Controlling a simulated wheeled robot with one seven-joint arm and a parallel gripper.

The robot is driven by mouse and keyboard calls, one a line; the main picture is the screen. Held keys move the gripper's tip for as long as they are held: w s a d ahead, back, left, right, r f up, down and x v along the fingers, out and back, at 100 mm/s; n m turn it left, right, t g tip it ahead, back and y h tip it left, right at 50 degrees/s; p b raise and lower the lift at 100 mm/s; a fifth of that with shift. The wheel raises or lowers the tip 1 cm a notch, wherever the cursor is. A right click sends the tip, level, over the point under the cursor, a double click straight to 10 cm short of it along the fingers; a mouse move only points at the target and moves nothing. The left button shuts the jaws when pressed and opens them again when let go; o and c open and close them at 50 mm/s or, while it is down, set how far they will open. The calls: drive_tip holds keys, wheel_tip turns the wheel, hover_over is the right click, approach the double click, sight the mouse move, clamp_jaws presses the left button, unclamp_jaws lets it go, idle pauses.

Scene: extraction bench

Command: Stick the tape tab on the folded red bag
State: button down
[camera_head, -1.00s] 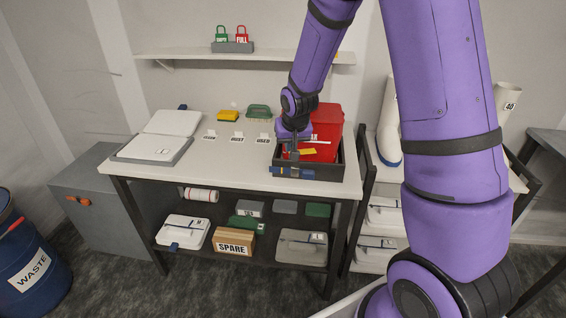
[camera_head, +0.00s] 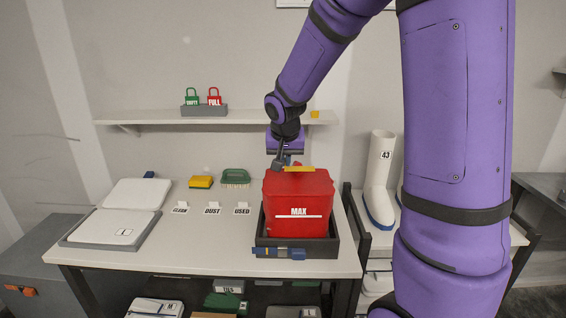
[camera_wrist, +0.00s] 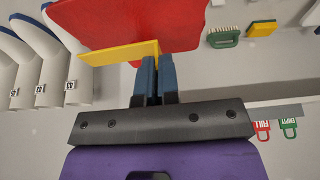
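The red bag (camera_head: 298,200), marked MAX above a white line, stands upright in a dark tray (camera_head: 335,243) on the bench. Its top looks folded flat. The yellow tape tab (camera_head: 299,169) is at the bag's top edge. My gripper (camera_head: 283,163) is at the top of the bag, left of the tab's middle. In the wrist view, its blue fingers (camera_wrist: 155,75) are close together on one end of the yellow tab (camera_wrist: 120,52), with the red bag (camera_wrist: 130,20) just beyond. I cannot tell whether the tab touches the bag.
CLEAN, DUST and USED cards (camera_head: 212,208), a yellow sponge (camera_head: 201,182) and a green brush (camera_head: 235,177) lie to the left. A shelf (camera_head: 230,117) with padlocks is behind. White boots (camera_head: 380,175) stand right.

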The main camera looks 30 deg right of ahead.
sight(285, 189)
idle(0.3)
drive_tip(key=shift+f, duration=2.95)
drive_tip(key=shift+f, duration=0.55)
drive_tip(key=c, duration=1.3)
unclamp_jaws()
drive_tip(key=shift+o, duration=0.2)
drive_tip(key=v, duration=1.1)
